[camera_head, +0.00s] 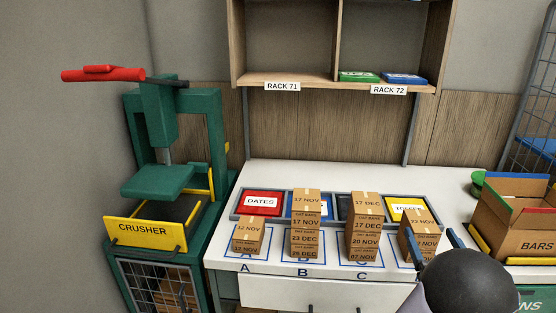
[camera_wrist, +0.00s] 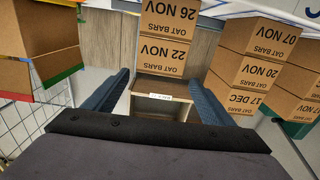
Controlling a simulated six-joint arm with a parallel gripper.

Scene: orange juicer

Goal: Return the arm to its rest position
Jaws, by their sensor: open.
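My gripper (camera_head: 429,232) is at the lower right in the head view, beside the rightmost stack of brown oat bar boxes (camera_head: 419,222). Its two blue fingers are spread apart with nothing between them that I can see held. In the wrist view the open gripper (camera_wrist: 160,78) faces the stack with the 22 NOV box (camera_wrist: 165,56) and the 26 NOV box (camera_wrist: 169,22), which appear upside down. I cannot tell whether a finger touches a box. The dark wrist hides part of the counter front.
More box stacks (camera_head: 305,222) stand to the left on the white counter (camera_head: 300,172), before labelled trays. A BARS carton (camera_head: 518,222) stands at right. A green crusher (camera_head: 165,180) with a red handle is at left. A wooden rack (camera_head: 300,78) hangs above.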

